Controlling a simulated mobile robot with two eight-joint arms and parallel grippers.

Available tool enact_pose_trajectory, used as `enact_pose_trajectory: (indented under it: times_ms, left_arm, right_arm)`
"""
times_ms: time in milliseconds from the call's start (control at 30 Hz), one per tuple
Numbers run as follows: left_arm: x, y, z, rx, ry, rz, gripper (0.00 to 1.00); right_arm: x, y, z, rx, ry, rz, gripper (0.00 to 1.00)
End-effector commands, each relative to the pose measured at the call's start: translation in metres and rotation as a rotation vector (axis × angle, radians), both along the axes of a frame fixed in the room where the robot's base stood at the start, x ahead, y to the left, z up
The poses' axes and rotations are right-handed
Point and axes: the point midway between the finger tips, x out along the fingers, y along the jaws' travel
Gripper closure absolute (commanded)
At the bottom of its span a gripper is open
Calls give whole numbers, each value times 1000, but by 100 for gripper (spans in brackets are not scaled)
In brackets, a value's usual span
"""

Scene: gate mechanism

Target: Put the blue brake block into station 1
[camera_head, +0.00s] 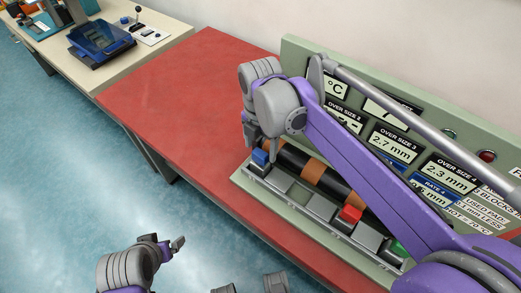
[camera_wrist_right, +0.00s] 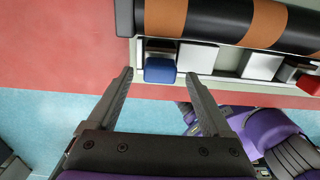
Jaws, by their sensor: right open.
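The blue brake block (camera_head: 260,157) sits at the far left end of the pale green rail fixture (camera_head: 250,182), beside the dark roller with orange bands. In the right wrist view the block (camera_wrist_right: 160,71) lies just ahead of the fingertips, between them in the picture. My right gripper (camera_head: 262,150) is open and reaches down at the block; the fingers (camera_wrist_right: 158,76) are apart and hold nothing. Whether they touch the block cannot be told. My left gripper (camera_head: 178,243) is low at the left, away from the fixture; its opening is unclear. I cannot make out which place is station 1.
A red block (camera_head: 350,214) and a green block (camera_head: 399,248) sit along the fixture among grey blocks. The dark roller (camera_head: 337,188) runs behind them. A display panel (camera_head: 293,56) stands behind, partly hidden by my right arm. The red table's left part (camera_head: 170,95) is clear.

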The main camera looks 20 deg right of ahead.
Motion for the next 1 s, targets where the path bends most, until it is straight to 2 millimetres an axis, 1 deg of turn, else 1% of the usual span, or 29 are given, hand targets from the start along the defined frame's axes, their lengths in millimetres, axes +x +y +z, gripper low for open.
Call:
enact_pose_trajectory:
  times_ms: [33, 200, 300, 400, 500, 600, 900, 1000]
  left_arm:
    - [0, 0, 3, 0, -1, 0, 8]
    - [1, 0, 7, 0, -2, 0, 8]
    - [1, 0, 10, 0, -3, 0, 8]
    - [1, 0, 11, 0, -4, 0, 8]
    - [2, 0, 12, 0, -4, 0, 8]
    - [2, 0, 12, 0, -4, 0, 8]
    - [2, 0, 12, 0, -4, 0, 8]
    - [2, 0, 12, 0, -4, 0, 8]
  right_arm:
    - [0, 0, 13, 0, 0, 0, 16]
    - [0, 0, 51, 0, 0, 1, 16]
    - [0, 0, 69, 0, 0, 0, 16]
    - [0, 0, 83, 0, 0, 0, 16]
    - [0, 0, 91, 0, 0, 0, 16]
    - [0, 0, 95, 0, 0, 0, 16]
    - [0, 0, 95, 1, -1, -3, 16]
    - [-4, -3, 91, 2, -12, -59, 16]
